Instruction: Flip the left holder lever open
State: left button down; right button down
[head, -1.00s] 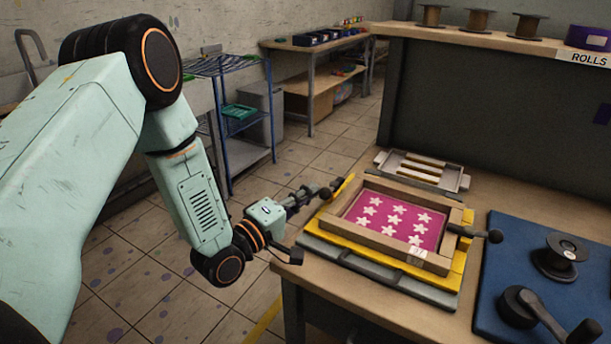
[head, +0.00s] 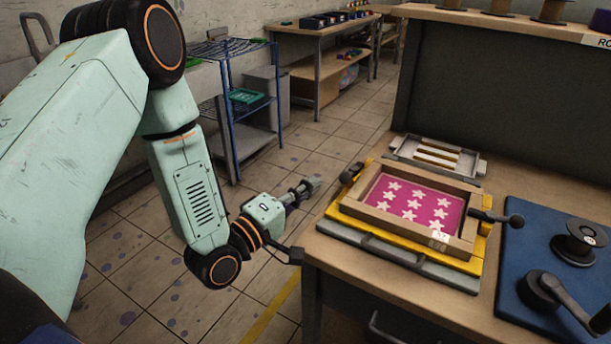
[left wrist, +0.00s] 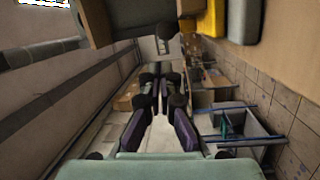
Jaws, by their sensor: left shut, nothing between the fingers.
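The left holder lever (head: 350,174), short and dark with a round knob, sits at the left back corner of the wooden frame (head: 447,244). I cannot tell its exact angle. The frame surrounds a magenta panel with white stars (head: 410,203). My left gripper (head: 314,183) is shut and empty, left of the lever with a gap between them. In the left wrist view the fingers (left wrist: 160,85) point away, and a dark knob (left wrist: 167,29) shows above them, apart from the tips. The right lever (head: 497,218) sticks out to the right. My right gripper is not in view.
The frame rests on a yellow plate (head: 462,266) on the wooden workbench (head: 410,296). A metal tray (head: 436,156) lies behind it, and a blue mat (head: 515,300) with a crank (head: 545,292) lies to the right. Open floor is left of the bench.

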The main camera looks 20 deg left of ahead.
pick_arm(q)
jog(key=s, duration=0.1)
jog(key=s+d, duration=0.2)
jog(key=shift+s+d+f, duration=0.1)
jog(key=shift+s+d, duration=0.15)
jog(key=shift+s, duration=0.1)
jog(key=shift+s+a+f, duration=0.1)
jog(key=shift+s+a, duration=0.05)
jog(key=shift+s, duration=0.2)
jog(key=shift+s+d, duration=0.1)
jog(key=shift+d, duration=0.1)
jog(key=shift+a, duration=0.2)
